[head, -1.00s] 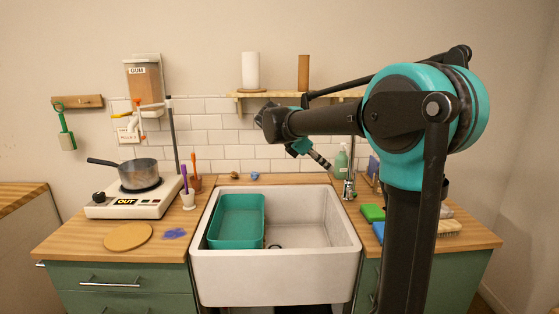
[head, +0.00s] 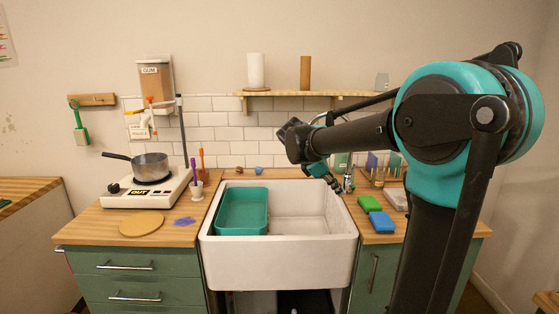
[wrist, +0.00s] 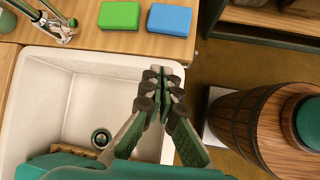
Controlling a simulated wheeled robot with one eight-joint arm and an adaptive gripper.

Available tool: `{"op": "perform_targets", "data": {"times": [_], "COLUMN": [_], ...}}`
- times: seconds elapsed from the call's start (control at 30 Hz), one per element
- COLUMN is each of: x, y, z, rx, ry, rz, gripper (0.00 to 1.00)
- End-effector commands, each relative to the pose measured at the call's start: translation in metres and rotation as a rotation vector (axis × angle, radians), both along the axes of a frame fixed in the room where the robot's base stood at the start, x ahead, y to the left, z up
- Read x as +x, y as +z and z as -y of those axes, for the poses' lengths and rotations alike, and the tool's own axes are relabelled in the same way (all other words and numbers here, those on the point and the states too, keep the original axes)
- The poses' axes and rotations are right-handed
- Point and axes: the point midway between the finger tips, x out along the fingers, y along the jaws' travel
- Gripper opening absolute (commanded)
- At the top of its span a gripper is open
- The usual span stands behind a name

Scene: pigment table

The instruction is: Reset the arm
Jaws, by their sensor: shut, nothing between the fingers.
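My gripper (head: 333,186) is at the end of my dark and teal arm, over the right part of the white sink (head: 280,277) in the head view. In the wrist view, its fingers (wrist: 165,78) are together with nothing between them. They hang over the sink's edge (wrist: 110,65) in that picture, apart from the sponges. My forearm reaches leftward from the large teal joint at the right of the head view.
A teal tub (head: 242,227) sits in the sink's left part. Green (head: 369,203) and blue (head: 381,221) sponges lie on the right counter. A hotplate (head: 140,195) bears a pot (head: 150,167) at left. A wooden barrel (wrist: 238,125) stands at right in the wrist view.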

Motion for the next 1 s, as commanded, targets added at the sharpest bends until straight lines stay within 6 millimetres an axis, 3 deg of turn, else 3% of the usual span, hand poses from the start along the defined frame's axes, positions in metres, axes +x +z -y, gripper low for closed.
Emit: {"op": "perform_targets", "data": {"times": [0.27,0.5,0.6,0.77,1.0], "x": [-0.061,-0.155,-0.185,-0.211,-0.215], "y": [-0.079,-0.176,-0.203,-0.224,-0.227], "z": [0.021,0.021,0.014,0.005,0.004], "rx": [0.270,0.662,0.791,0.907,0.927], "ry": [-0.316,-0.872,-1.079,-1.279,-1.317], "rz": [0.221,0.496,0.572,0.633,0.643], "gripper": [0.00,0.00,0.00,0.00,0.00]}}
